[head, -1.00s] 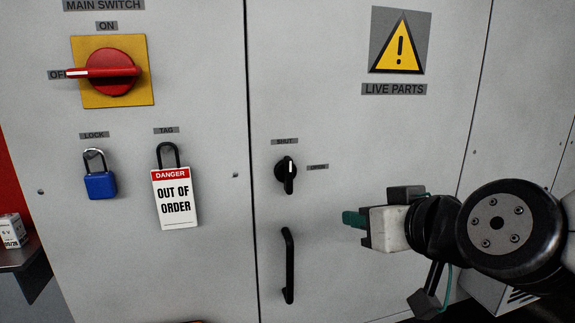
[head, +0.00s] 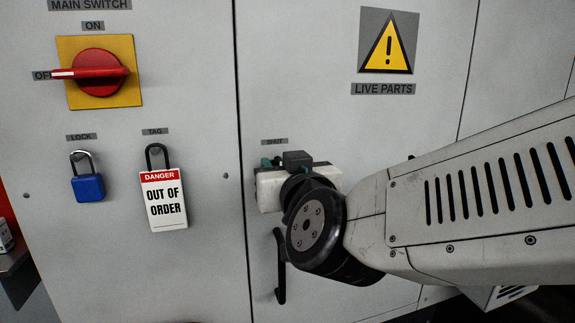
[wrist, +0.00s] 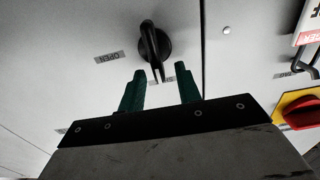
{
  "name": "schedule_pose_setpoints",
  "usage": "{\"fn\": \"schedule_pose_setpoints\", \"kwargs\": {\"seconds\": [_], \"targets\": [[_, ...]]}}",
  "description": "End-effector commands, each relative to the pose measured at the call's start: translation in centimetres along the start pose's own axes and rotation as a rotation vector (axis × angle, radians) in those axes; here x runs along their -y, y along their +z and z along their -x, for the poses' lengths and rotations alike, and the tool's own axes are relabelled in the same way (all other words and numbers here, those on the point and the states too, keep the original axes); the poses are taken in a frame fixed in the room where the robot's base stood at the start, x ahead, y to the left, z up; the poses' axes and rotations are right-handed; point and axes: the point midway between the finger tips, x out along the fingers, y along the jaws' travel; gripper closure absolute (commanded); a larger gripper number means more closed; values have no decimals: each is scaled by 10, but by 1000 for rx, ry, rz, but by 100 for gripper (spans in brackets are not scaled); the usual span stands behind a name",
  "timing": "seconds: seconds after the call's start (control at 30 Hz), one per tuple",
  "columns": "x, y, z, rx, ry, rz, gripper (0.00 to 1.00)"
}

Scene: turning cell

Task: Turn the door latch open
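The door latch (wrist: 155,45), a black round knob with a raised bar, shows in the wrist view, which is upside down. Its bar runs nearly straight along the line to the SHUT side, across from the OPEN label (wrist: 122,57). My gripper (wrist: 160,73) is open, with its two green fingers apart. The end of the bar shows between the fingertips in the picture; I cannot tell whether it is between them in depth or touching. In the head view my gripper (head: 271,162) is in front of the latch and hides it, just below the SHUT label (head: 274,142).
A black door handle (head: 280,270) stands below my gripper, partly behind my wrist. To the left are the blue padlock (head: 88,188), the danger tag (head: 163,200) and the red main switch (head: 98,72) at OFF. The door face around the warning sign (head: 388,42) is clear.

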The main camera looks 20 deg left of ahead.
Motion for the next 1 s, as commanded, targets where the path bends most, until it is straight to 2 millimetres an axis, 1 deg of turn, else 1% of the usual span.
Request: {"fn": "schedule_pose_setpoints", "kwargs": {"seconds": [0.1, 0.33, 0.37, 0.4, 0.47, 0.77, 1.0], "targets": [[-1, 0, -6, 0, 1, 0, 66], [0, 0, -7, -1, 0, 0, 66], [0, 0, -6, -1, 0, 0, 72], [0, 0, -6, -1, 0, 0, 83], [0, 0, -6, 0, 0, -1, 100], [0, 0, -6, 0, -1, -12, 100], [-3, 0, -6, -1, 0, -99, 100]]}}
